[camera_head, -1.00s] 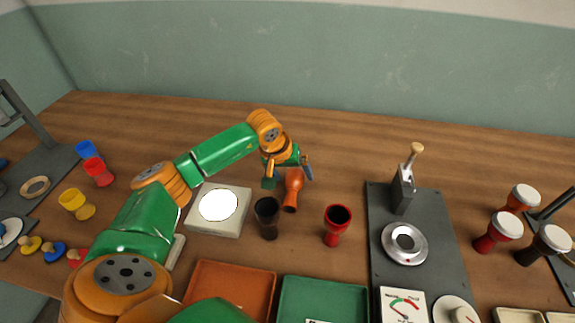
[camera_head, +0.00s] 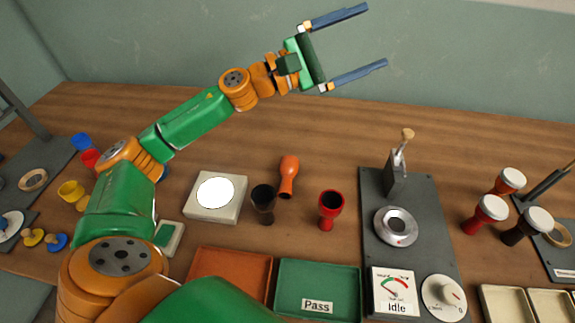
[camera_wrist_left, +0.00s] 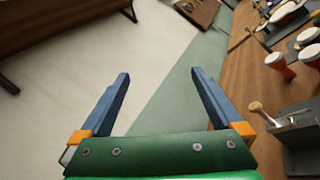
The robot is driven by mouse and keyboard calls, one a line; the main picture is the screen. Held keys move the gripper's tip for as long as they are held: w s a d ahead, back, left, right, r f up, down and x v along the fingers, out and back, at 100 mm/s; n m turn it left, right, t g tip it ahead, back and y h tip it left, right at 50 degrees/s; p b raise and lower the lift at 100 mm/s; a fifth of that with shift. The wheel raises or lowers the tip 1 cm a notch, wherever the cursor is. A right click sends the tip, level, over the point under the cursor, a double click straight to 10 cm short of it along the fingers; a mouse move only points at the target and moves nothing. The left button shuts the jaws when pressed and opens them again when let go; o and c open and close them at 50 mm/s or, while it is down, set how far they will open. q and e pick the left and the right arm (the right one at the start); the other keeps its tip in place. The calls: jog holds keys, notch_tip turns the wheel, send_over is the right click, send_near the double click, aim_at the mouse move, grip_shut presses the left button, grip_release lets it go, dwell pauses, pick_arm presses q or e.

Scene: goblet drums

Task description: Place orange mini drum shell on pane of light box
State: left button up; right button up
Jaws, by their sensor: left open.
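The orange mini drum shell (camera_head: 288,177) stands on the table behind the black shell and looks slightly tilted in the picture. The light box (camera_head: 214,212) lies to its left, with a bright round pane (camera_head: 215,192) that is bare. My left gripper (camera_head: 376,38) is open and empty, raised high above the table's back edge and pointing right. In the left wrist view its two blue fingers (camera_wrist_left: 158,85) are wide apart with nothing between them. My right gripper is in neither view.
A black shell (camera_head: 262,205) and a red shell (camera_head: 330,209) stand near the orange one. A grey lever press plate (camera_head: 398,220) is on the right. An orange tray (camera_head: 206,258) and a green Pass tray (camera_head: 290,284) lie in front. The table behind the shells is clear.

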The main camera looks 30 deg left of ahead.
pick_arm(q)
jog(key=w+a+f+n+t+y+p, duration=0.1)
jog(key=w+a+f+n+y, duration=0.25)
jog(key=a+n+y, duration=0.35)
jog(key=w+a+f+n+t+y, duration=0.15)
jog(key=a+f+n+y, duration=0.3)
jog(key=n, duration=0.55)
jog(key=n+g+y+p, duration=0.2)
jog(key=n+g, duration=0.4)
jog(key=g, duration=0.8)
send_over(287, 162)
jog(key=s+a, duration=0.1)
jog(key=s, duration=0.2)
jog(key=shift+t+h, duration=0.25)
jog(key=f, duration=2)
jog(key=shift+w, duration=0.25)
jog(key=x, duration=0.6)
jog(key=shift+w+d+f, duration=0.2)
jog(key=shift+w+d, duration=0.05)
jog(key=shift+d, duration=0.15)
